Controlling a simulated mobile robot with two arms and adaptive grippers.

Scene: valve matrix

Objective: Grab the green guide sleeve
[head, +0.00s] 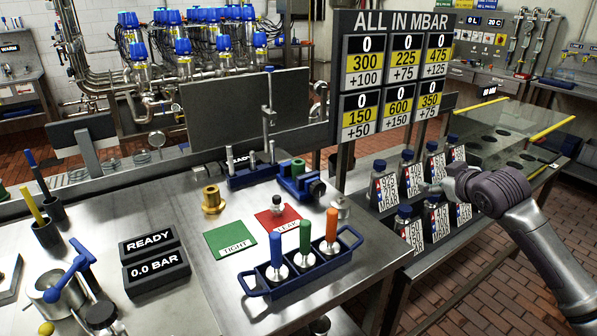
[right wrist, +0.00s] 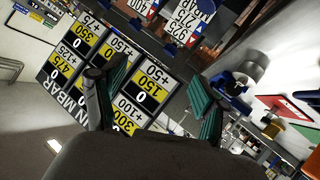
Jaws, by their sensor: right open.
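A short green cylinder (head: 298,167) stands upright at the blue vise (head: 301,184) at the back of the steel bench. A tool with a green handle (head: 305,236) stands in the blue rack (head: 268,293) between a blue-handled one and an orange-handled one. I cannot tell for certain which green part is the sleeve. My right gripper (head: 436,187) is right of the bench, in front of the labelled bottles, apart from both green parts. In the right wrist view its fingers (right wrist: 160,98) are spread with nothing between them. My left gripper is not in view.
A brass flanged sleeve (head: 212,201), a green mat (head: 230,240) and a red mat (head: 277,218) lie on the bench. The pressure sign (head: 397,80) rises behind. Several labelled bottles (head: 384,188) stand right of the bench. Bare steel lies left of the rack.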

